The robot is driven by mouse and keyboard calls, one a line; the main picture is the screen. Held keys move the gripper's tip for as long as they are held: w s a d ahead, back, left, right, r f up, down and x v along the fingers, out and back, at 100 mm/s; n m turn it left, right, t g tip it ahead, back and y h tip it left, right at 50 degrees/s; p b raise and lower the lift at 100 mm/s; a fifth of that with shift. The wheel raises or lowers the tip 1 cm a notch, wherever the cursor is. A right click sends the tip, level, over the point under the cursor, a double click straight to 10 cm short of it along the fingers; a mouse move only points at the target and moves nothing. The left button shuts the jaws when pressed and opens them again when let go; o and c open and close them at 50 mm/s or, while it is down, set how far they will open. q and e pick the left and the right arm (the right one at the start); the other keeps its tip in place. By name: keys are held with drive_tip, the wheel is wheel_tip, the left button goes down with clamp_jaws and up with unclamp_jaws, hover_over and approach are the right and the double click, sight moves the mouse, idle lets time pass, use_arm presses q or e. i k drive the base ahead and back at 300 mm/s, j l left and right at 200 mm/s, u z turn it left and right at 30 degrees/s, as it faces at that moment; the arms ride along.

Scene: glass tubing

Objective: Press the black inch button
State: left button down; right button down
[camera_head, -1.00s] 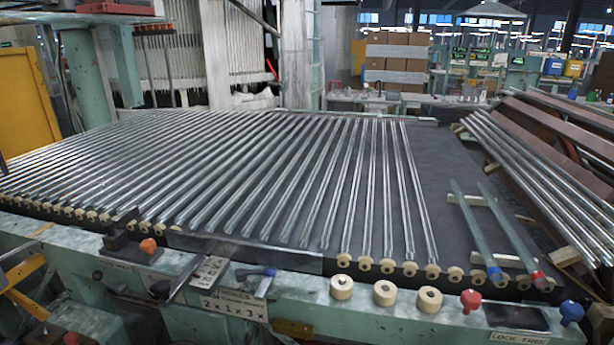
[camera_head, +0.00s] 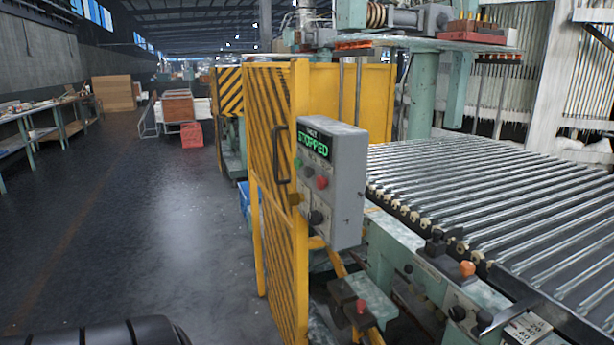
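A grey control box (camera_head: 345,185) stands beside the yellow striped gate. Its display (camera_head: 312,143) reads "STOPPED" in green letters. Below the display are a green button (camera_head: 298,162) and a red button (camera_head: 321,182). A black round control (camera_head: 316,217) sits near the bottom of the box. The small labels are unreadable, so I cannot tell which control is the inch button. Neither of my grippers shows in the view.
A yellow gate (camera_head: 278,240) with black stripes stands in front of the machine. The roller bed (camera_head: 480,200) with its metal bars lies to the right. An orange knob (camera_head: 467,269) sits on the machine's front rail. The dark floor (camera_head: 150,230) at left is open.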

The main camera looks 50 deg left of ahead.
sight(308, 171)
drive_tip(key=k+j+u, duration=0.1)
drive_tip(key=u, duration=1.45)
drive_tip(key=i+j, duration=0.05)
